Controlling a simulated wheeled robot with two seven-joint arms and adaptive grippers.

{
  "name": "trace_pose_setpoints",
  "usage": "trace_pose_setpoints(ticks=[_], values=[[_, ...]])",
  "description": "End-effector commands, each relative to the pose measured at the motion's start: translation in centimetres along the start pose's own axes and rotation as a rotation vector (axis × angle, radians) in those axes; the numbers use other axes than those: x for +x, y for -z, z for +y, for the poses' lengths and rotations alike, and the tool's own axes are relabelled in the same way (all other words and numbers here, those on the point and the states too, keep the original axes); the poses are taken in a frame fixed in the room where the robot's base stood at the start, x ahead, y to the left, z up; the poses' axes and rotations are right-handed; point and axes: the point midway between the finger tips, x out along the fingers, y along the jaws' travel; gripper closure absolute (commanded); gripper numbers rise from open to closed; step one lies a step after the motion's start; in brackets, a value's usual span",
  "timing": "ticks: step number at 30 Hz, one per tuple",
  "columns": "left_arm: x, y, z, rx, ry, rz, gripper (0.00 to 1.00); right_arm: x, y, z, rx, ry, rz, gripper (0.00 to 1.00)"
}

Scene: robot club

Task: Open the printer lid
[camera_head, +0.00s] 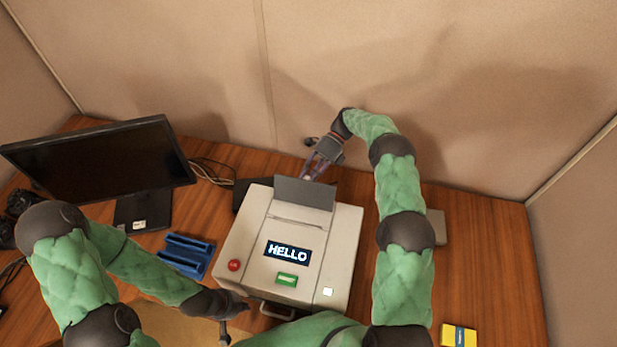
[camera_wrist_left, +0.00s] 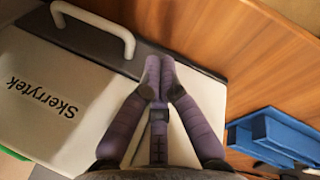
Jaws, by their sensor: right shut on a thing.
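The white printer (camera_head: 240,240) stands on the desk, its display reading HELLO. A grey panel (camera_head: 300,193) stands up along its back edge; I cannot tell whether this is the lid. My right gripper (camera_head: 316,171) reaches over the back, with its purple fingers shut on the panel's top edge; the grip itself is partly hidden. My left gripper (camera_head: 240,308) is low at the printer's front left corner. In the left wrist view its fingertips (camera_wrist_left: 159,72) are together and empty, over the white front marked Skerrytek (camera_wrist_left: 42,97). A white handle (camera_wrist_left: 100,22) on a dark strip is apart from them.
A monitor (camera_head: 100,160) stands at the left. A blue holder (camera_head: 186,255) lies left of the printer. A yellow box (camera_head: 458,336) is at the front right. A grey box (camera_head: 436,227) is partly behind my right arm. Partition walls (camera_head: 430,90) close off the back.

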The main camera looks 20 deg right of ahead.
Motion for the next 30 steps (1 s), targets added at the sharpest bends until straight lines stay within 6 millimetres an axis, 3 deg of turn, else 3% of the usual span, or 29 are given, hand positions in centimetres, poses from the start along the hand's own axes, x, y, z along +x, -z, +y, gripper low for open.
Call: trace_pose_setpoints(ticks=[1,11,12,14,26,30], values=[[0.1,0.0,0.0,0.0,0.0,0.0,1.0,0.9,0.9,-0.9,0.019,-0.01,0.015,1.0],[0.1,0.0,0.0,0.0,0.0,0.0,1.0,0.8,0.9,-0.9,0.02,-0.01,0.014,1.0],[0.1,0.0,0.0,0.0,0.0,0.0,1.0,0.8,0.9,-0.9,0.02,-0.01,0.014,0.62],[0.1,0.0,0.0,0.0,0.0,0.0,1.0,0.8,0.9,-0.9,0.019,-0.01,0.015,0.48],[0.1,0.0,0.0,0.0,0.0,0.0,1.0,0.3,0.4,-0.3,0.009,-0.003,0.01,0.48],[0.0,0.0,0.0,0.0,0.0,0.0,1.0,-0.5,0.1,1.0,0.008,-0.001,0.009,0.48]])
